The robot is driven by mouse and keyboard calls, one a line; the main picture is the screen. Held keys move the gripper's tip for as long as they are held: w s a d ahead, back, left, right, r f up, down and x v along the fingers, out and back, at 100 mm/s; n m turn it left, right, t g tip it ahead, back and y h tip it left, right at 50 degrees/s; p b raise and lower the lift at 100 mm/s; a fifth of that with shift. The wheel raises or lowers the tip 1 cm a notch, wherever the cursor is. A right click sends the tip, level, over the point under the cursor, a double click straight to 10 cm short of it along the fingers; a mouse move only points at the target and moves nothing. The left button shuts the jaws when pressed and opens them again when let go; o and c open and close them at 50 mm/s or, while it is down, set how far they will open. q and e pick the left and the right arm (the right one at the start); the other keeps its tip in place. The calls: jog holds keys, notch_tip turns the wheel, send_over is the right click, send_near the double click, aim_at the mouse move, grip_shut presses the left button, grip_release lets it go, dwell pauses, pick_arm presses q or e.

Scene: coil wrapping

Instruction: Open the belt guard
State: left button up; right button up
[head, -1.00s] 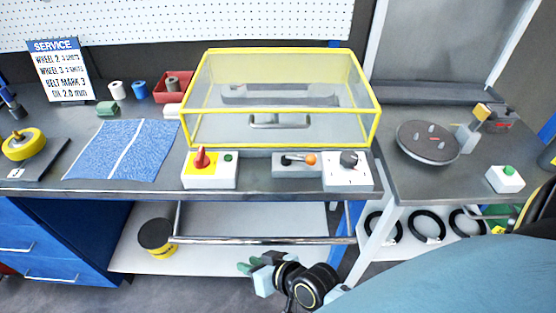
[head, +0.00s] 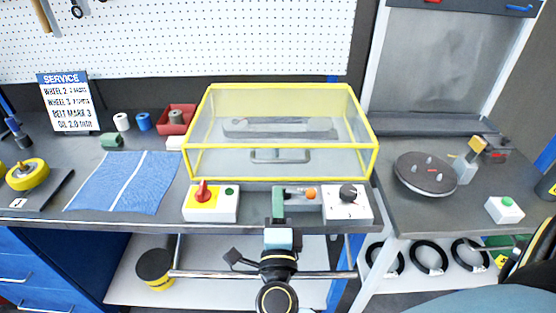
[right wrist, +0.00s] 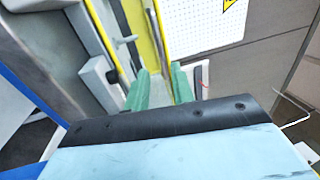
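The belt guard (head: 281,88) is a clear box with a yellow frame on the bench, and it is closed. Its grey bar handle (head: 280,156) runs across the front panel. A dark machine part (head: 280,127) shows through the panels. My right gripper (head: 278,194) is upright at the bench's front edge, below and in front of the handle, apart from it. It overlaps the lever box in the head view. In the right wrist view its two green fingers (right wrist: 159,72) stand apart with nothing between them. My left gripper is not in view.
In front of the guard are a red-and-yellow switch box (head: 210,203), a lever box with an orange knob (head: 311,193) and a dial box (head: 347,203). A blue cloth (head: 125,182) lies left. A round dark plate (head: 425,174) is on the right bench.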

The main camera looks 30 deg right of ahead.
aim_at(278, 160)
jog(key=p+x, duration=0.1)
jog(key=x, duration=1)
jog(key=shift+w, duration=0.1)
grip_shut()
